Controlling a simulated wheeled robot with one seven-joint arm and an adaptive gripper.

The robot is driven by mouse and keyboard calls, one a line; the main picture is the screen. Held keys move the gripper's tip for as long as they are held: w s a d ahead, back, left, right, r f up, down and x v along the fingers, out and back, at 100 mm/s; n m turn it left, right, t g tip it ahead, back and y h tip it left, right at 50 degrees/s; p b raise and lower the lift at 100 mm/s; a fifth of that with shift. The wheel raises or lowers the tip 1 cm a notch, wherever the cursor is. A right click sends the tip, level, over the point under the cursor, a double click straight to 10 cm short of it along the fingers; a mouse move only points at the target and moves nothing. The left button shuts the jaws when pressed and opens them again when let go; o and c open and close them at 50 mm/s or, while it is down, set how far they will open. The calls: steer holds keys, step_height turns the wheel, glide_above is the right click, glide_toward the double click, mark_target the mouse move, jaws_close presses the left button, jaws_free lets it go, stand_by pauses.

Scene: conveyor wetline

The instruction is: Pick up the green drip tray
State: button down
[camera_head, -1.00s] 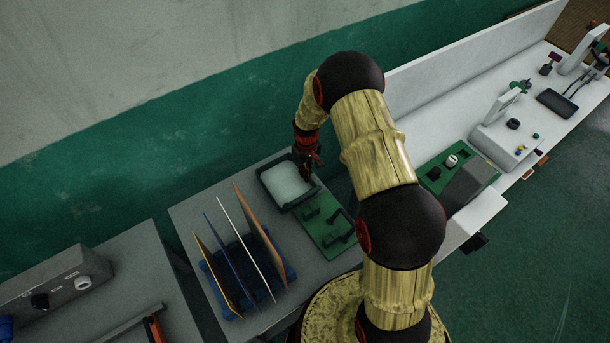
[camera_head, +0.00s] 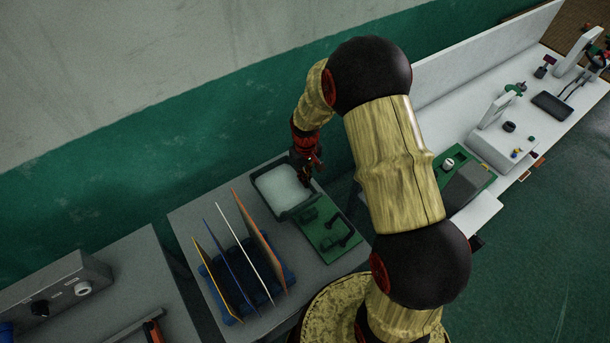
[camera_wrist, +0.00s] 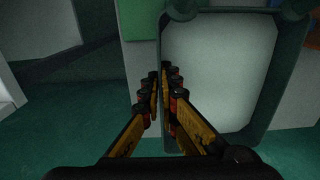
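The green drip tray (camera_head: 257,190) is a dark green rectangular tray with a pale inside, at the back of the grey table in the head view. In the wrist view the drip tray (camera_wrist: 272,99) fills the right half, its pale floor facing me. My gripper (camera_head: 306,181) is at the tray's right side in the head view. In the wrist view my gripper (camera_wrist: 163,78) has its fingers close together on both sides of the tray's left wall, pinching it. I cannot tell whether the tray is clear of the table.
A green board with dark fittings (camera_head: 318,228) lies close in front of the tray. A blue rack (camera_head: 285,272) with several upright thin panels stands to the left. A white bench (camera_head: 480,206) with devices runs along the right. The wall is close behind the table.

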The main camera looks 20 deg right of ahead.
steer(key=shift+s+a+r, duration=0.4)
steer(key=shift+s+r, duration=0.2)
steer(key=shift+s, duration=0.6)
steer(key=shift+s+a+r, duration=0.45)
steer(key=shift+s+r, duration=0.1)
steer(key=shift+s, duration=0.65)
steer(key=shift+s+a+r, duration=0.4)
steer(key=shift+s+r, duration=0.2)
steer(key=shift+s, duration=0.6)
steer(key=shift+s, duration=0.15)
